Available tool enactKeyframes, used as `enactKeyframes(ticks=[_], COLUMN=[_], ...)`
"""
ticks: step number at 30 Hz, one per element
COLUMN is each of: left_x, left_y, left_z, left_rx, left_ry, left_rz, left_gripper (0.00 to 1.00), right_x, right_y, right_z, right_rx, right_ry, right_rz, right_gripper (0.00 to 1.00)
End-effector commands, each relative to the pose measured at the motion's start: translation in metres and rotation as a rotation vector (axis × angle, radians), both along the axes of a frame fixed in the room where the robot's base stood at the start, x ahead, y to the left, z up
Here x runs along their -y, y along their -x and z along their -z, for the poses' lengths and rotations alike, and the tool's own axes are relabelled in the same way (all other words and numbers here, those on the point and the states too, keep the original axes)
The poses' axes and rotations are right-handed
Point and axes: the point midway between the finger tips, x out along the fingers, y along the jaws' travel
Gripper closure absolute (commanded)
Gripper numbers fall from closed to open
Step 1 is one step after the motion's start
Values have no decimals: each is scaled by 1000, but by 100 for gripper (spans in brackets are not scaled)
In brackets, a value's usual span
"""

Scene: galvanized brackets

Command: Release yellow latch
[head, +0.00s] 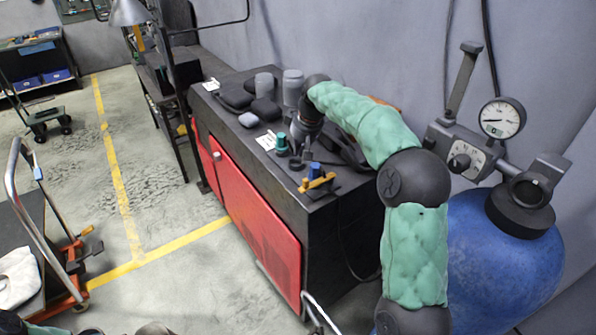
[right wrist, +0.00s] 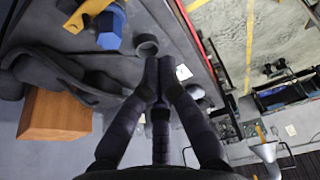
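The yellow latch (head: 318,182) is a yellow piece with a blue part at its middle, near the front right corner of the dark cabinet top. It also shows at the upper left of the right wrist view (right wrist: 88,14), beside a blue block-like part (right wrist: 108,36). My right gripper (head: 299,143) points down over the cabinet top, behind and left of the latch in the head view. In the right wrist view its dark fingers (right wrist: 157,76) meet at the tips with nothing visible between them, apart from the latch. My left gripper is not in view.
A small dark ring (right wrist: 146,44) lies close to the fingertips. A green-topped piece (head: 282,143), grey cylinders (head: 292,86) and dark cases (head: 237,95) stand on the cabinet top. A blue gas cylinder (head: 505,265) with a gauge stands at the right.

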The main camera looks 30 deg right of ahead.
Motion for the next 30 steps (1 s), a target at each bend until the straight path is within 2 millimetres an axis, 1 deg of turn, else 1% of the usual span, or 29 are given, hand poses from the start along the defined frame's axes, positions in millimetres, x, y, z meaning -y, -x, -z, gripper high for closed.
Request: enactKeyframes(ticks=[5,10,21,26,27,30], left_x=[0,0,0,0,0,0], left_y=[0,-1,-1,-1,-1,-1], left_z=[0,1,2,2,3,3], left_rx=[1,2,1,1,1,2], left_ry=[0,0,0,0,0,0], left_rz=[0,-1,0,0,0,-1], left_gripper=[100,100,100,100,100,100], right_x=[0,-1,-2,-3,-1,-1], right_y=[0,-5,-25,-34,-29,-17], right_z=[2,16,76,98,94,94], right_rx=[-2,-4,-5,-4,2,0], right_ry=[-1,-1,-1,-1,0,1], right_rz=[0,-2,-1,0,1,1], right_gripper=[100,100,100,100,100,100])
